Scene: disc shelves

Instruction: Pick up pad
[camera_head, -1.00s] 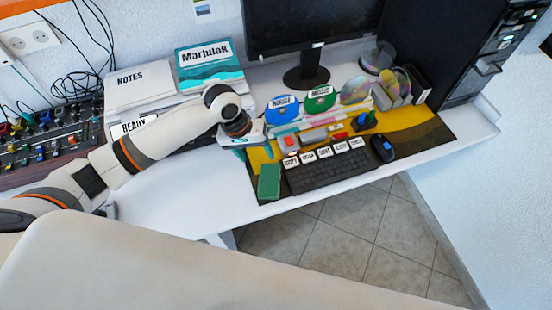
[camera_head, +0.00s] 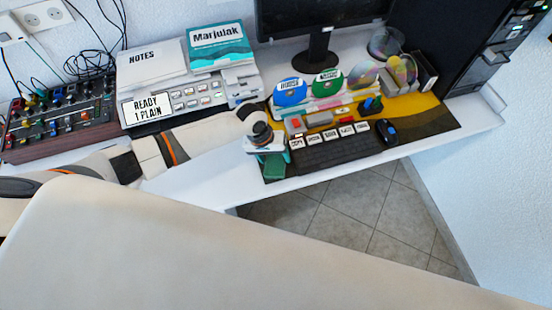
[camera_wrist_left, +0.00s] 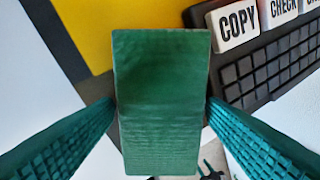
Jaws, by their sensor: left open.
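The pad is a green block (camera_wrist_left: 163,95) in the middle of the left wrist view. In the head view it shows as a small green patch (camera_head: 274,171) at the mat's left front corner, partly hidden by my gripper. My left gripper (camera_wrist_left: 160,112) is open, with one teal finger on each side of the pad. The fingertips are close to the pad's side edges; I cannot tell whether they touch. In the head view my left gripper (camera_head: 268,158) is above the pad. My right gripper is not in view.
A black keyboard (camera_head: 340,154) with white labelled blocks lies right of the pad on a yellow and dark mat (camera_head: 436,122). A mouse (camera_head: 387,132) is farther right. Blue and green disc holders (camera_head: 308,88), a monitor and a printer (camera_head: 200,95) stand behind. The white desk is clear at front left.

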